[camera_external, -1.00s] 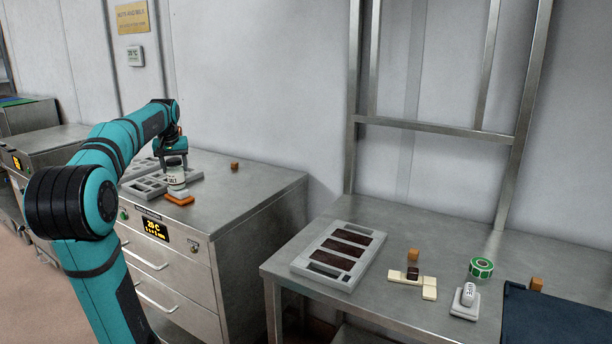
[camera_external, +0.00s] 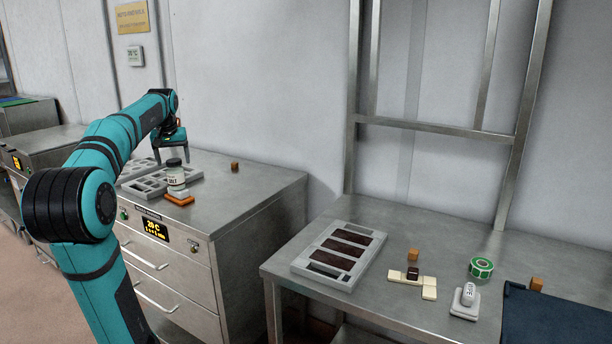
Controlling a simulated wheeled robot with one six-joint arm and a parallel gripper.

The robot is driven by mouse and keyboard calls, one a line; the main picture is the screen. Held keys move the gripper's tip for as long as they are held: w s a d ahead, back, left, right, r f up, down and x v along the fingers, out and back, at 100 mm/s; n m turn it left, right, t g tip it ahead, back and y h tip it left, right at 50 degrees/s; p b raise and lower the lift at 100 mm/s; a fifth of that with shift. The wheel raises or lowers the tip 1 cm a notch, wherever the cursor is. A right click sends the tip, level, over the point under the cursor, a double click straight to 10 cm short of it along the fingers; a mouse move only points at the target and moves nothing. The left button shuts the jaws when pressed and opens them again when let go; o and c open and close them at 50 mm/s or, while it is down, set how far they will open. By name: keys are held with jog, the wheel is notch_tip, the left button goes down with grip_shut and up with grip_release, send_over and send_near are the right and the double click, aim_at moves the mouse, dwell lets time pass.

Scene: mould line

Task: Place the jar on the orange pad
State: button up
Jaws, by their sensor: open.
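The jar (camera_external: 175,176) is a small white, labelled jar with a dark lid. It stands upright on or right against the orange pad (camera_external: 180,199), at the front of the left steel cabinet top; its base hides where the two meet. My gripper (camera_external: 171,157) is above and slightly behind the jar, with its fingers spread and pointing down. It is open and appears clear of the jar.
Grey moulds (camera_external: 148,184) lie beside the jar on the cabinet top (camera_external: 240,190). A small brown cube (camera_external: 234,166) sits near the wall. The right table holds a filled mould tray (camera_external: 339,256), a green tape roll (camera_external: 481,267) and small blocks.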

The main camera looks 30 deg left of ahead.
jog(key=v, duration=0.8)
jog(key=shift+r, duration=0.3)
jog(key=shift+s+d, duration=0.1)
jog(key=s+d+f+m+t, duration=0.25)
jog(key=d+t, duration=0.25)
jog(key=d, duration=0.7)
jog(key=s+d+f+m+t, duration=0.1)
jog(key=d+m+t, duration=0.4)
jog(key=d, duration=0.7)
jog(key=s+d+f+m+t+h, duration=0.1)
jog(key=s+d+f+t+h, duration=0.1)
jog(key=s+d+t, duration=0.3)
jog(key=shift+s+d+f, duration=0.35)
jog(key=shift+d+f, duration=0.2)
jog(key=shift+d, duration=0.6)
jog(key=shift+m, duration=0.25)
